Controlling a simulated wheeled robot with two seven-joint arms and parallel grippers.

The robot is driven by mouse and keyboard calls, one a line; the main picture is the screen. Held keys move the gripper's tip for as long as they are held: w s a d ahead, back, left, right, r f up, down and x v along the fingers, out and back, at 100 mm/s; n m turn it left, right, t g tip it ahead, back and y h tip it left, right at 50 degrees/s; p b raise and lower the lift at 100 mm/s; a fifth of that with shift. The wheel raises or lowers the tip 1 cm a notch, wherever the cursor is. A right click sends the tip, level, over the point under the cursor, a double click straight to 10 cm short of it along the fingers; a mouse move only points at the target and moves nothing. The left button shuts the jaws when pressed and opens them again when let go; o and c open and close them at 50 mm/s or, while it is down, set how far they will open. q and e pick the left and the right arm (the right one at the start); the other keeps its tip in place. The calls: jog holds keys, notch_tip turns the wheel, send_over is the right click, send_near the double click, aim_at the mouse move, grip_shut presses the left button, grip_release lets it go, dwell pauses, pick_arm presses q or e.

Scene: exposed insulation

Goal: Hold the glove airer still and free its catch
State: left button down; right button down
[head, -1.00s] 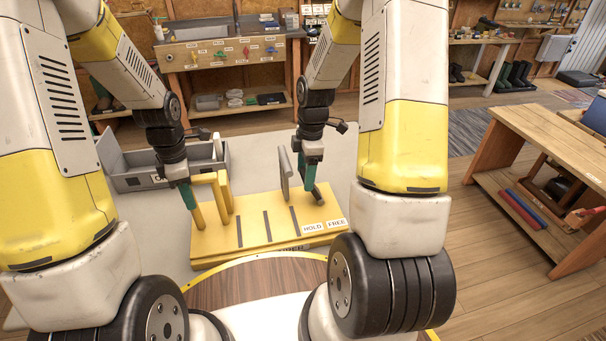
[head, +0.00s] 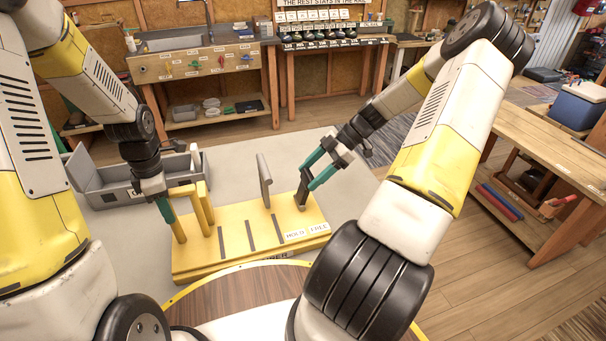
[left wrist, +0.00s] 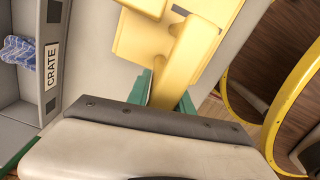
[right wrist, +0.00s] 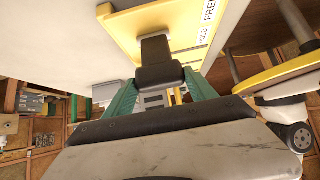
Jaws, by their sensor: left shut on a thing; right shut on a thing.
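My right gripper (head: 306,186) comes in slanted from the right, shut on the dark catch lever (right wrist: 158,62) at the base's right end. The fingers partly hide the lever in the head view.
A grey crate (head: 85,185) stands behind left, with a checked cloth (left wrist: 18,50) inside. A wooden bench (head: 545,150) is at right.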

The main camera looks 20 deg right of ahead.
jog(key=shift+s+d+f+y, duration=0.1)
jog(key=shift+d+f+y, duration=0.4)
jog(key=shift+d+y, duration=0.2)
jog(key=shift+s+d+f+y, duration=0.1)
jog(key=shift+d+f+y, duration=0.35)
jog(key=shift+d+y, duration=0.25)
jog(key=shift+c, duration=1.4)
grip_release()
jog(key=shift+w, duration=0.1)
jog(key=shift+r, duration=0.1)
jog(key=v, duration=1.2)
